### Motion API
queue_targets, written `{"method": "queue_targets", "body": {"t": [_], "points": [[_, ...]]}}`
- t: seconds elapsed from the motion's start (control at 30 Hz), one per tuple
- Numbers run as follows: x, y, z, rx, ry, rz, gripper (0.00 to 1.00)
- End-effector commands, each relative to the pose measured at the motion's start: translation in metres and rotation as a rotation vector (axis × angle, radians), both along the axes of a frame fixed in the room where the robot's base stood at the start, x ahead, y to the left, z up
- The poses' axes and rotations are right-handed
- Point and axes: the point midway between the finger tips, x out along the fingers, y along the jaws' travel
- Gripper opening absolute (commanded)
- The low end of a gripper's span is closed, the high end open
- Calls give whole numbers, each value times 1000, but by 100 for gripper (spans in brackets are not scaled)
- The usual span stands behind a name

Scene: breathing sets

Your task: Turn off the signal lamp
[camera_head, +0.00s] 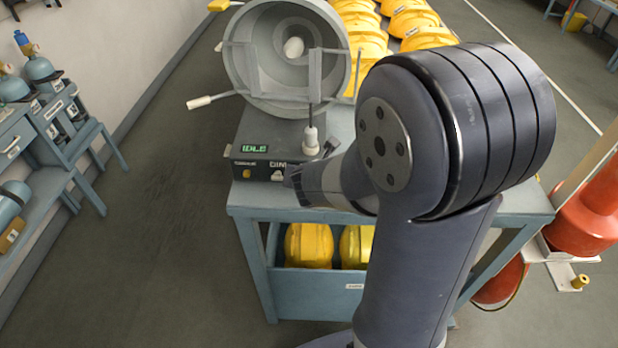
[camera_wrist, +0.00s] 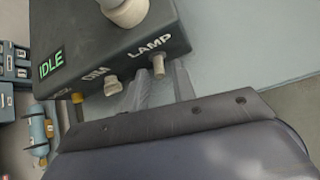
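The signal lamp (camera_head: 262,62) is a large round grey dish with a pale bulb at its centre, standing on a dark control box (camera_head: 249,140) on a blue-grey table. I see no clear glow from the bulb. The box's green display (camera_wrist: 51,66) reads IDLE. In the wrist view, a small pale switch (camera_wrist: 158,66) sits under the word LAMP, and a pale knob (camera_wrist: 112,86) sits under DIM. My gripper (camera_wrist: 160,82) is open and empty, with its fingertips low in front of the box, one on each side of the LAMP switch. Contact cannot be told.
Rows of yellow helmets (camera_head: 414,20) lie behind the lamp, and more (camera_head: 308,246) fill a bin under the table (camera_head: 500,212). A pale-ended lever (camera_head: 200,102) sticks out left of the lamp. Blue cylinders (camera_head: 40,68) stand on racks at left. Floor between is clear.

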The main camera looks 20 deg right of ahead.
Motion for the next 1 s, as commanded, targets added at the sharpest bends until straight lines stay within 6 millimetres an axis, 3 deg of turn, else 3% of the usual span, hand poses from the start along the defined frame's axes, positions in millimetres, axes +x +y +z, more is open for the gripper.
{"method": "queue_targets", "body": {"t": [0.43, 0.8, 1.0], "points": [[-6, 1, 9, 0, -2, 0, 33], [-53, 12, 60, 1, -3, 2, 33], [-70, 15, 74, 0, -1, 1, 33]]}}
